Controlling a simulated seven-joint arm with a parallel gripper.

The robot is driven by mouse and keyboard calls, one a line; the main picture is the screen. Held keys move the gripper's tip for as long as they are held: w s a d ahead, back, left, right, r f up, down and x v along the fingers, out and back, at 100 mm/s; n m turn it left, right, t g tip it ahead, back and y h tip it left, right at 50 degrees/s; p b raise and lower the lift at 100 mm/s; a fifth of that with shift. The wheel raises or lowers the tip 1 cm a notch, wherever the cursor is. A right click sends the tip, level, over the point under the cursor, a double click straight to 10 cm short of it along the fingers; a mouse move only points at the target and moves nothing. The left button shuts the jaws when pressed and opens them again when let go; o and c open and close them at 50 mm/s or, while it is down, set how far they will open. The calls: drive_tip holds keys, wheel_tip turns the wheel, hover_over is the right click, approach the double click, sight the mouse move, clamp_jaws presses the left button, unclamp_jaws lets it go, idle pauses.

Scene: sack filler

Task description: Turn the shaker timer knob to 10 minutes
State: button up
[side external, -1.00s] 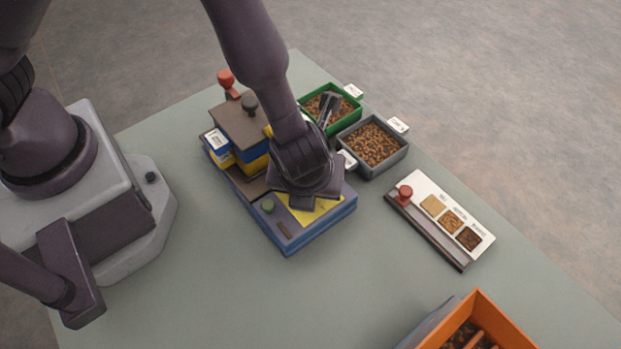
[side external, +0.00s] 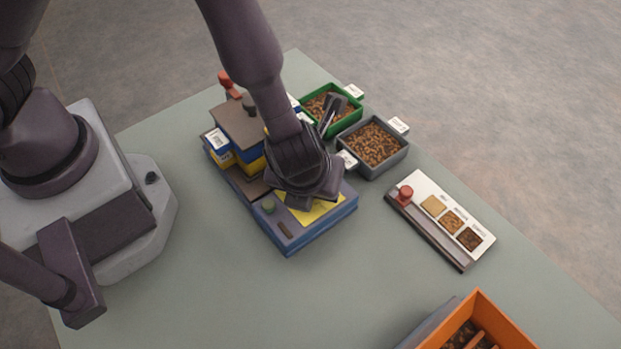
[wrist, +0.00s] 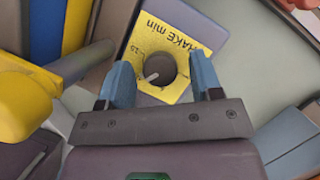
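The shaker timer knob (wrist: 155,72) is a dark round dial on a yellow panel (wrist: 177,42) in the wrist view. Its white pointer mark faces the lower left of that picture. The panel text, "SHAKE min", reads upside down; the small numbers are hard to read. My gripper (wrist: 161,70) is open, with one blue finger to the left of the knob and one to the right. I see gaps between knob and fingers. In the side view the yellow panel (side external: 318,214) shows on the blue machine base (side external: 300,237), and my wrist hides the knob.
A green bin (side external: 357,103) and a grey bin (side external: 402,159) of brown pellets stand behind the machine. A sample board (side external: 425,190) with a red knob lies to the right, and an orange crate (side external: 513,322) at front right. The table front is clear.

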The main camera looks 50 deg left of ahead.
drive_tip(key=v, duration=1.3)
drive_tip(key=s+a+r+n+t+h, duration=0.1)
drive_tip(key=s+a+r+n, duration=0.1)
drive_tip(key=a+r+n, duration=0.6)
drive_tip(key=s+a+r+n+t+h, duration=0.1)
drive_tip(key=s+a+r+n, duration=0.2)
drive_tip(key=a+r+n, duration=0.6)
drive_tip(key=a+n, duration=0.6)
drive_tip(key=n, duration=0.5)
drive_tip(key=shift+s+n+h, duration=0.15)
drive_tip(key=shift+n+h, duration=0.15)
drive_tip(key=shift+h, duration=0.1)
